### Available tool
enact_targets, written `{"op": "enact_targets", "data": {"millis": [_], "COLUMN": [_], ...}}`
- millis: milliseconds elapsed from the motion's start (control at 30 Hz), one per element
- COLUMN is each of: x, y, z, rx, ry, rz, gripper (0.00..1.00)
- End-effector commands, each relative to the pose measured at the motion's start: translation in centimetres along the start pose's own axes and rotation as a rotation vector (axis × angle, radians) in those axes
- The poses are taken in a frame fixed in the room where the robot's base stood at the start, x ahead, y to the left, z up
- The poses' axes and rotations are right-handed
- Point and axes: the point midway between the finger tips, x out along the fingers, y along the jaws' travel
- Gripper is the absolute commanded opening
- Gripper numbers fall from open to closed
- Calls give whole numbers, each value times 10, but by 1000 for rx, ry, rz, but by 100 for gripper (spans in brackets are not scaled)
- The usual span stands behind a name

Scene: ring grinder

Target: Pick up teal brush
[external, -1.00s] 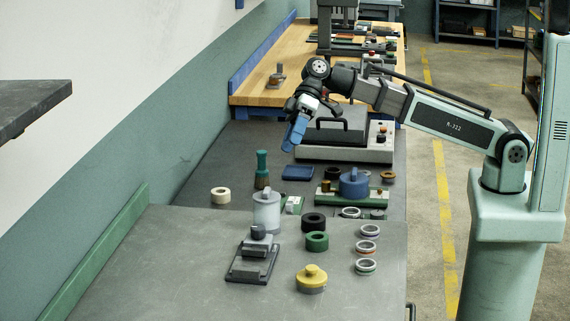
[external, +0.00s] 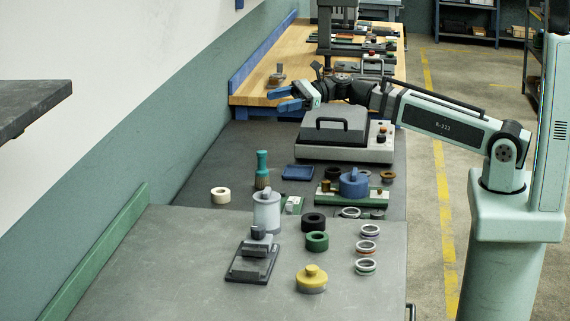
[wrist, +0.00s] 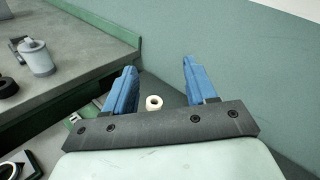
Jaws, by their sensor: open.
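The teal brush (external: 262,163) stands upright on the dark bench in the external view, teal handle up and brown bristle end down. It stands behind the grey canister and right of the cream ring. My gripper (external: 281,98) is above and beyond the brush, well apart from it, with its blue fingers pointing left. In the wrist view my gripper (wrist: 160,65) is open, with nothing held between the fingers. I cannot make out the brush in the wrist view; the left finger or gripper body may hide it.
The cream ring (external: 220,195) lies left of the brush; it also shows between the fingers in the wrist view (wrist: 153,103). The grey canister (external: 266,211) stands in front. A blue tray (external: 298,173) lies to the right, before a lidded machine (external: 343,140). A wall borders the left.

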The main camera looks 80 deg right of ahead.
Motion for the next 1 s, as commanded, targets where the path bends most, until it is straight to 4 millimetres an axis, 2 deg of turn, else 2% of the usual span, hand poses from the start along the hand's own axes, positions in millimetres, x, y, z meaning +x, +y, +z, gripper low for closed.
{"op": "enact_targets", "data": {"millis": [367, 867, 1000], "x": [-37, -31, -29], "y": [-39, -21, -12], "z": [-16, -68, -94], "rx": [341, 342, 343], "ry": [-55, -54, -53], "rz": [-149, -146, -145], "gripper": [56, 56, 56]}}
